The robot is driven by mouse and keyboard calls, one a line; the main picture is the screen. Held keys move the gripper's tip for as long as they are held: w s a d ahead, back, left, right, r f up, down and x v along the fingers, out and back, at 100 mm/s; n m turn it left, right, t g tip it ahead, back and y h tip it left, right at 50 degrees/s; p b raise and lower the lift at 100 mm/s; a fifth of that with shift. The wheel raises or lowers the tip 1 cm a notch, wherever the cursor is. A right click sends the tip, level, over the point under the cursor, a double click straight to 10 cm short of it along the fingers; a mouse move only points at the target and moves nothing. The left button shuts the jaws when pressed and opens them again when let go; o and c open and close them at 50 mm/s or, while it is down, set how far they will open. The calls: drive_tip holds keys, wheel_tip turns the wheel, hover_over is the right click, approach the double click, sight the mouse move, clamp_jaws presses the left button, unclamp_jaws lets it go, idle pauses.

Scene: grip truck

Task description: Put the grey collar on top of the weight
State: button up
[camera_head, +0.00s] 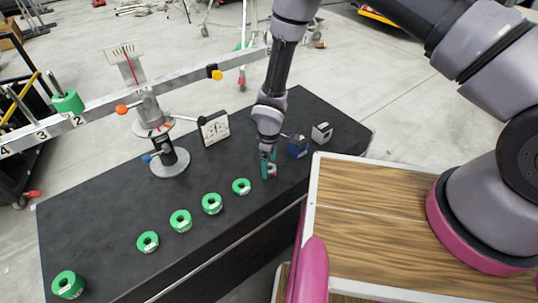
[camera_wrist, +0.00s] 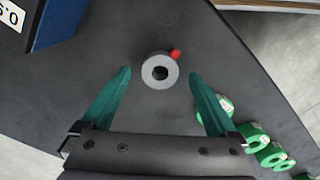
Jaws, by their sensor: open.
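The grey collar (camera_wrist: 153,74) is a small ring with a dark central hole and a red knob at its side. It lies on the black table in the wrist view, between the tips of my open gripper (camera_wrist: 160,76), with a gap to each teal finger. In the head view my gripper (camera_head: 268,164) points down at the table, and the collar is mostly hidden there. Several more green ring weights (camera_head: 180,221) lie along the table's front.
A blue block (camera_head: 298,147) and a grey block (camera_head: 322,132) stand right of my gripper. The balance stand (camera_head: 170,161) and a white-faced panel (camera_head: 214,128) stand behind. The beam runs above the table. The black table (camera_head: 105,205) has clear room between stand and rings.

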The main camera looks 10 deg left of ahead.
drive_tip(key=shift+f, duration=0.5)
drive_tip(key=c, duration=1.4)
drive_tip(key=o, duration=0.3)
drive_tip(key=shift+o, duration=0.2)
drive_tip(key=shift+r, duration=1.3)
drive_tip(key=shift+r, duration=2.45)
wheel_tip(320, 180, up, 8)
drive_tip(key=shift+f, duration=0.2)
